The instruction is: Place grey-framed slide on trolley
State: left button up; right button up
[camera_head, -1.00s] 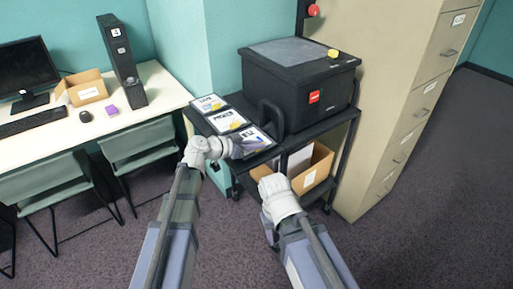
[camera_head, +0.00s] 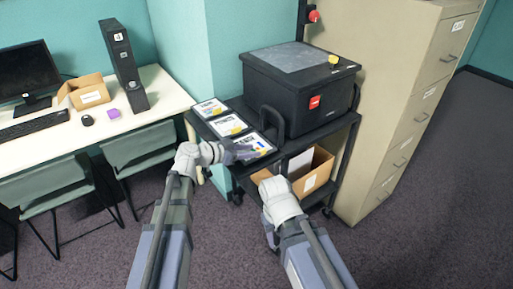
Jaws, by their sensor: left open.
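Three framed slides lie flat in a row on the left side of the black trolley's top (camera_head: 318,133): a far slide (camera_head: 210,107), a middle slide (camera_head: 230,124) and a near slide (camera_head: 258,142). I cannot tell for sure which frame is grey. The near slide has a pale face with small coloured marks. My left gripper (camera_head: 243,152) is open at the near slide's left front edge. It looks empty, and I cannot tell whether it touches the slide. My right gripper (camera_head: 268,180) is in front of the trolley, and its fingers are mostly hidden.
A black boxy machine (camera_head: 300,90) with a red label fills most of the trolley top. A black handle (camera_head: 271,122) stands beside the slides. A cardboard box (camera_head: 318,172) sits on the lower shelf. A filing cabinet (camera_head: 400,110) stands right; a desk (camera_head: 160,95) stands left.

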pick_arm(q)
jog(key=p+v, duration=0.3)
jog(key=v, duration=0.6)
jog(key=s+d+f+n+g+y, duration=0.2)
jog(key=s+d+f+g+y, duration=0.35)
jog(key=s+d+f, duration=0.4)
jog(key=s+a+f+n+g+y, duration=0.2)
jog(key=s+a+f+n+y, duration=0.2)
jog(key=s, duration=0.5)
jog(key=a+n+y, duration=0.1)
jog(key=y, duration=0.1)
jog(key=shift+s+a+g+y, duration=0.2)
jog(key=shift+s+g+y, duration=0.15)
jog(key=shift+s, duration=0.05)
jog(key=shift+w+a, duration=0.1)
